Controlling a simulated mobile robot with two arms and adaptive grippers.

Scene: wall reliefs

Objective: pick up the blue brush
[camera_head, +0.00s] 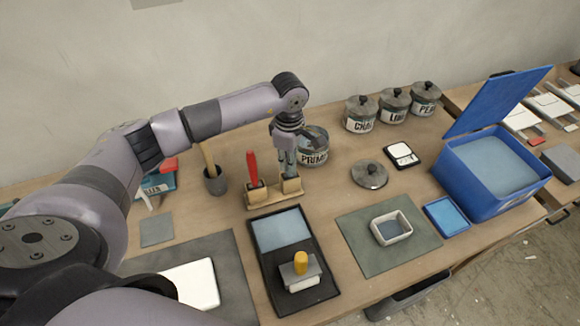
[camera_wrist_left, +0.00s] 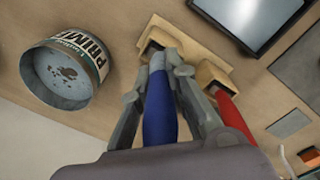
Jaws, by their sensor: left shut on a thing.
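The blue brush (camera_wrist_left: 158,108) shows in the left wrist view, its blue handle between my gripper's fingers. My left gripper (camera_head: 287,166) points down over the right part of the wooden holder (camera_head: 262,199) and is shut on the blue brush. In the left wrist view my left gripper (camera_wrist_left: 165,75) covers part of the handle. The brush's lower end is at the holder's socket, and I cannot tell whether it is still inside. A red-handled brush (camera_head: 252,168) stands in the holder's left socket. My right gripper is not in view.
The open PRIMER tin (camera_head: 313,150) stands close behind the gripper. A grey pot with a wooden handle (camera_head: 214,180) is to the left. A black tray (camera_head: 283,235) lies in front of the holder. Lidded pots (camera_head: 361,113) and an open blue box (camera_head: 490,170) are to the right.

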